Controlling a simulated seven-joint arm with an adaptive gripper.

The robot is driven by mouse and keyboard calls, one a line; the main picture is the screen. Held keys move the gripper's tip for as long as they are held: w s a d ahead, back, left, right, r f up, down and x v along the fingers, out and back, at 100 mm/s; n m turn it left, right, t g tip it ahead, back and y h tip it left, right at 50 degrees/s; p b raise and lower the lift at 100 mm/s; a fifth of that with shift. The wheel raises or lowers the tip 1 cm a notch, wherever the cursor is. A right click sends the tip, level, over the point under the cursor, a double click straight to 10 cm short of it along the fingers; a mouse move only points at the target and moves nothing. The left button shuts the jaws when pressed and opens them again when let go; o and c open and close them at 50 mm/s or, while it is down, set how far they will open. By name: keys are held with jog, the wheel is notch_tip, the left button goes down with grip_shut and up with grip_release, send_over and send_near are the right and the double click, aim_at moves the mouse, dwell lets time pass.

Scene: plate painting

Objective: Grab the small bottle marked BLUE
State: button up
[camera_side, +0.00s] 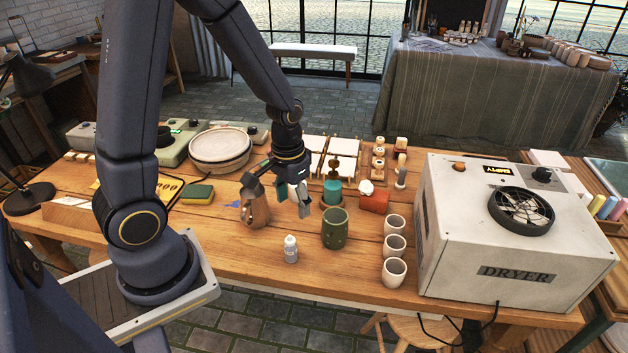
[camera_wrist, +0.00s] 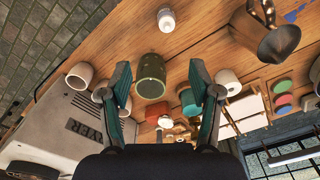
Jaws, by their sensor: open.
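A small white bottle (camera_side: 290,248) stands upright near the table's front edge, left of the green cup. It also shows at the top of the wrist view (camera_wrist: 166,20). Its label is too small to read, so I cannot tell whether it says BLUE. My gripper (camera_side: 278,193) is open and empty, above the table and behind the bottle. In the wrist view its two fingers (camera_wrist: 160,82) are spread wide, with the bottle beyond the tips.
A green cup (camera_side: 334,228) stands right of the bottle and a brown metal pitcher (camera_side: 255,207) behind it to the left. Several white cups (camera_side: 394,247) line up beside the dryer (camera_side: 510,235). A teal jar (camera_side: 332,191) and red jar (camera_side: 373,202) sit behind.

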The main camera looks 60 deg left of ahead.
aim_at(291, 251)
jog(key=f, duration=1.2)
jog(key=shift+s+a+f, duration=0.1)
jog(key=shift+s+a, duration=0.05)
jog(key=shift+s, duration=0.25)
jog(key=f, duration=0.5)
jog(key=shift+s+a+f, duration=0.1)
jog(key=shift+a+f, duration=0.25)
grip_shut()
